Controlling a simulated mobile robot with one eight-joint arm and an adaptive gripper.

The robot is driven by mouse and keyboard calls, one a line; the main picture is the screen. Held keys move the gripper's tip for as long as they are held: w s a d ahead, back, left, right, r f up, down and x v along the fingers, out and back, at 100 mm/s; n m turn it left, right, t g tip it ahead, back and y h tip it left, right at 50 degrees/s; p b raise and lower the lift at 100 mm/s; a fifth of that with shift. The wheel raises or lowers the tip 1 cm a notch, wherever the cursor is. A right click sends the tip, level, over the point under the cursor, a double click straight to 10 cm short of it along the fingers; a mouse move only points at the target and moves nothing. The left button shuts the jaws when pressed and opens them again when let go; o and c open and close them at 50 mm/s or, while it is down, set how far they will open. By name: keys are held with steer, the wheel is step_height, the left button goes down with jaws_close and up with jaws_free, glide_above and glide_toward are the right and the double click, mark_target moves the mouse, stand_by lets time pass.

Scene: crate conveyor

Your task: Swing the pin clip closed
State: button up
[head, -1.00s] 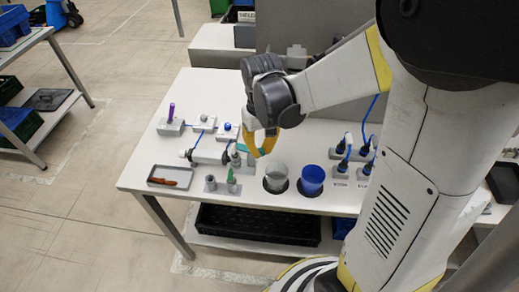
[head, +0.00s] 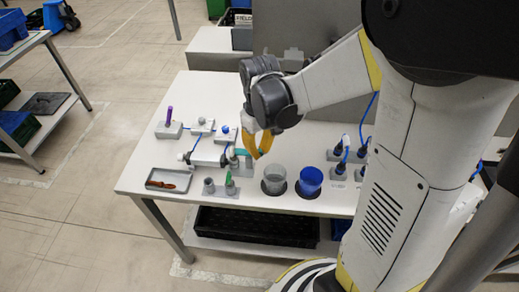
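My gripper (head: 257,155) has yellow-orange fingers and hangs over the white table, pointing down. Its fingertips are just right of a small grey-green fitting (head: 234,157) at the right end of a white cylinder (head: 208,154). I cannot tell whether they touch this fitting or how far apart the fingertips are. I see nothing held between them. The pin clip is too small to single out; it may be part of this fitting, partly hidden by the gripper.
On the white table (head: 140,181) are a grey tray (head: 150,184) with a reddish-brown item, a clear cup (head: 274,178), a blue cup (head: 311,180) and a block with a purple pin (head: 169,130). Blue-cabled plugs (head: 341,153) stand at right. A black crate (head: 255,228) sits below.

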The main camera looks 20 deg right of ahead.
steer(key=o, duration=0.5)
steer(key=shift+r, duration=0.1)
step_height(320, 180, up, 12)
stand_by(0.4)
steer(key=s+a+m+t, duration=0.2)
steer(key=s+m+t, duration=0.1)
steer(key=s+t, duration=0.4)
steer(key=shift+s+r, duration=0.15)
steer(key=shift+s, duration=1.2)
